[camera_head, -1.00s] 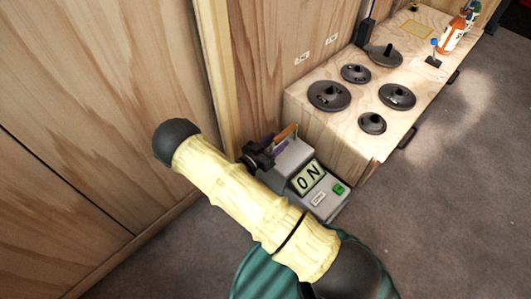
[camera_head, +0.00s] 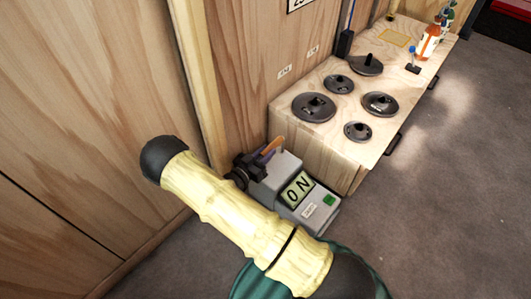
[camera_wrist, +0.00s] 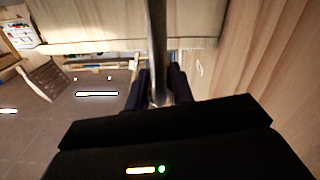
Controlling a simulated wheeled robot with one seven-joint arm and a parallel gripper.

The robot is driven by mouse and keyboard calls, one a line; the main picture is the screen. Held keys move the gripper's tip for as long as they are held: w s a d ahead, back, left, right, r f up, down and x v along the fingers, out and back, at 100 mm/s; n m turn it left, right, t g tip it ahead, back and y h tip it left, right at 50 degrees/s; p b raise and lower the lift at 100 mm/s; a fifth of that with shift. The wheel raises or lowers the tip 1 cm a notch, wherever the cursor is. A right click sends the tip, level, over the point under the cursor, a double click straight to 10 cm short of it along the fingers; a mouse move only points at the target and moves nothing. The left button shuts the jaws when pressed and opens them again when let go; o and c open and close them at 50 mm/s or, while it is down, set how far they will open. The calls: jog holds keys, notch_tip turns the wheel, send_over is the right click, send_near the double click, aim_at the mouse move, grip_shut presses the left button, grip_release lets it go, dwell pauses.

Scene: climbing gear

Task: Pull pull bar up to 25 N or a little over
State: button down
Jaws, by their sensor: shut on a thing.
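My gripper (camera_head: 258,162) is at the grey force gauge box (camera_head: 262,190), low by the wooden wall. In the wrist view my gripper (camera_wrist: 160,88) has its dark fingers on both sides of a grey metal bar, the pull bar (camera_wrist: 157,45), and is shut on it. In the head view an orange-brown piece (camera_head: 273,146) shows at the fingers; I cannot tell whether it is part of the bar. The gauge's display (camera_head: 297,189) reads 0 N. A green button (camera_head: 329,199) and a small label sit beside the display. My arm hides part of the gauge's surroundings.
A wooden bench (camera_head: 345,140) with several dark round weights stands behind the gauge. Bottles (camera_head: 430,40) stand at its far end. A wood panel wall (camera_head: 80,100) is close on the left. Grey floor (camera_head: 440,200) is clear on the right.

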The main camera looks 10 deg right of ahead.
jog(key=shift+a+r+p, duration=0.1)
jog(key=shift+r+p, duration=0.5)
jog(key=shift+r, duration=0.2)
dwell(0.4)
jog(key=shift+r+p, duration=0.95)
jog(key=shift+r, duration=0.15)
dwell(0.7)
dwell(0.4)
jog(key=shift+f+b, duration=1.15)
jog(key=shift+f, duration=0.7)
jog(key=c, duration=1.1)
grip_release()
